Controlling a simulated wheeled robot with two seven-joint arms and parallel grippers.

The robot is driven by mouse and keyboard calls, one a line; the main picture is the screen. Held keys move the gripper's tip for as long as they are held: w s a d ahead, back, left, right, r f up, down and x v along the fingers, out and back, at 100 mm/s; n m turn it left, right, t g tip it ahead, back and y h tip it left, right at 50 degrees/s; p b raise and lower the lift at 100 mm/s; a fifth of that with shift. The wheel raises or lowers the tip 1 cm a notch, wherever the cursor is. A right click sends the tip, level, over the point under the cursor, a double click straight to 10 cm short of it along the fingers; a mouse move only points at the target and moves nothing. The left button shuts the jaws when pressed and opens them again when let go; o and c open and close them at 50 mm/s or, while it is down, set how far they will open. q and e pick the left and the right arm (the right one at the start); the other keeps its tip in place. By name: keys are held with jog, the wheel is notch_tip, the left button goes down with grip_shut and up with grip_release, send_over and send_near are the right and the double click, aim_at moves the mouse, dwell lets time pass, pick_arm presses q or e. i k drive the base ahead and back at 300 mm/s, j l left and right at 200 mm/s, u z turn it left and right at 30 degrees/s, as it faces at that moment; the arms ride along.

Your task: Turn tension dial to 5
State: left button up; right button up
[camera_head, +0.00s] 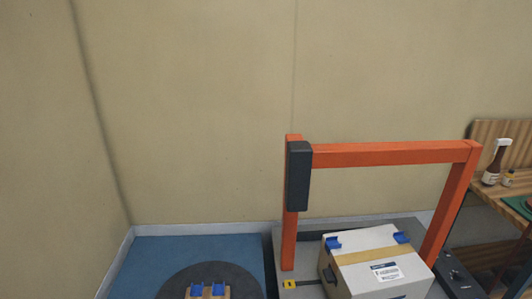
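A dark control panel (462,284) sits at the right foot of the orange strapping frame (390,154). A small round knob (455,275) shows on it, which looks like the tension dial. Its markings and setting are too small to read. Neither of my grippers is in view.
A white carton (350,276) with a tan tape strip, a label and blue corner pieces stands on the grey bed under the frame. Another carton with blue pieces (207,291) is on a dark round plate (180,284) over a blue floor area.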

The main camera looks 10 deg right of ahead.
aim_at(459, 275)
jog(key=k+l, duration=0.1)
jog(key=l, duration=0.45)
jog(key=k+l, duration=0.15)
jog(key=l, duration=0.4)
jog(key=k+l, duration=0.1)
jog(key=l, duration=0.45)
jog(key=k+l+z, duration=0.1)
jog(key=l, duration=0.45)
jog(key=k+l, duration=0.15)
jog(key=l, duration=0.45)
jog(key=i+l+z, duration=0.1)
jog(key=i+l, duration=0.05)
jog(key=l, duration=0.1)
